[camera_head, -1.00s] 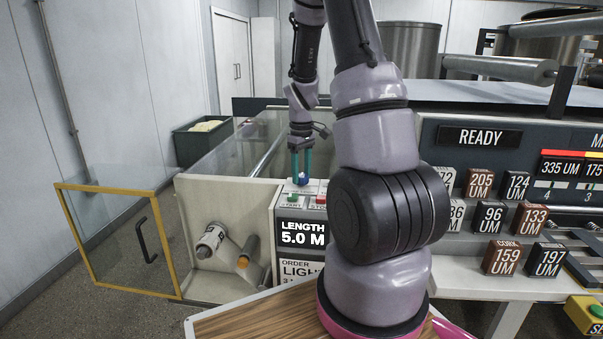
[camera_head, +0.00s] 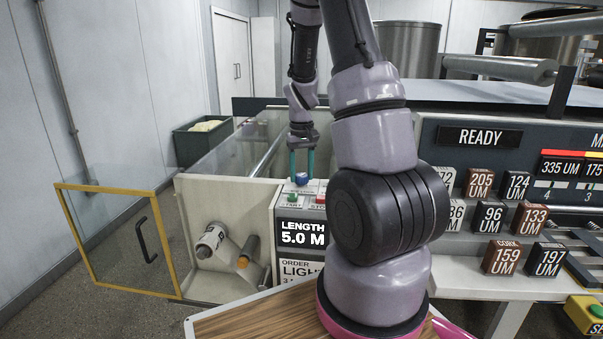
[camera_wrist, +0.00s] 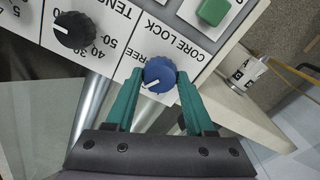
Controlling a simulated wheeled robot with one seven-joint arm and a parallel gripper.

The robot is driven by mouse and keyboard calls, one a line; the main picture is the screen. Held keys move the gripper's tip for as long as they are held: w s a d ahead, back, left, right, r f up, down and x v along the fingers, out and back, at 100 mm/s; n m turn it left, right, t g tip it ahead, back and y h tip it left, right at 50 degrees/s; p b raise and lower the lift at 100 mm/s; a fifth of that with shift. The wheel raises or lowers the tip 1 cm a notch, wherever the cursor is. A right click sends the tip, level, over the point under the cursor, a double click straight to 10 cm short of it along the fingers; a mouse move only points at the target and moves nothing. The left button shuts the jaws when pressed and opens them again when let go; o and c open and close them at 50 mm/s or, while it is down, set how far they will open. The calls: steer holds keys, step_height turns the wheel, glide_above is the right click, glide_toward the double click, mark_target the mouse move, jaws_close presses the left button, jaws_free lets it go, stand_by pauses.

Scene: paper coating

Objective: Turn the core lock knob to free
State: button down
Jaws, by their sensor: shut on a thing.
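The blue core lock knob (camera_wrist: 162,71) sits on the white panel, beside the "CORE LOCK" print (camera_wrist: 172,38). In the wrist view its white pointer mark faces the lower left. Letters "REE" of a label show beside the knob on the left; the rest is hidden near a finger. My gripper (camera_wrist: 160,80) is shut on the knob, with one green finger against each side. In the head view the knob (camera_head: 302,180) shows between the fingertips of my gripper (camera_head: 301,174), which points down from above.
A black tension knob (camera_wrist: 74,30) and a green button (camera_wrist: 213,11) are close by. A yellow-framed clear door (camera_head: 118,238) stands open at left. A white core (camera_head: 211,240) sits on the machine's front. My arm hides part of the panel.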

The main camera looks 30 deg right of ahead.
mark_target(302, 175)
steer(key=m, duration=1.1)
steer(key=shift+m, duration=0.5)
steer(key=shift+c, duration=1.3)
jaws_free()
step_height(302, 175, up, 11)
